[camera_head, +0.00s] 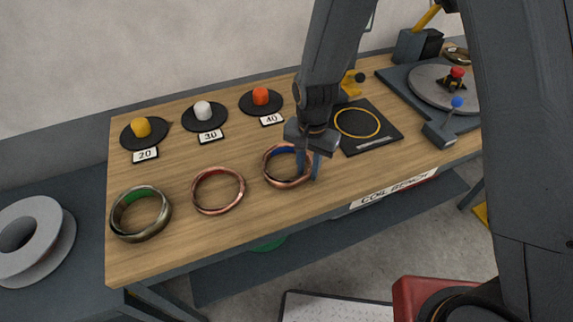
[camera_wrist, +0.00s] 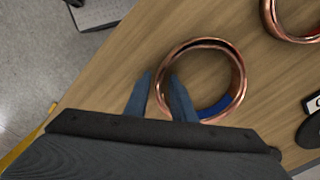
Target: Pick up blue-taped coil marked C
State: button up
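The blue-taped coil (camera_head: 287,184) is a copper ring lying on the wooden bench, with blue tape along its inner wall. In the wrist view the coil (camera_wrist: 241,75) lies just ahead of my gripper, its blue tape (camera_wrist: 216,107) at lower right. My gripper (camera_head: 307,170) points down at the coil's right side. In the wrist view my gripper (camera_wrist: 160,75) is open, with one finger outside the ring and one over its opening, the ring's wall between them. I cannot tell how far down the fingertips reach. No letter C is readable on the coil.
Yellow, white and orange knobs on black discs (camera_head: 262,108) stand behind. A black pad (camera_head: 385,128) with a yellow circle and a turntable (camera_head: 425,88) are to the right.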

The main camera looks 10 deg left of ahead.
grip_shut()
dwell(1.2)
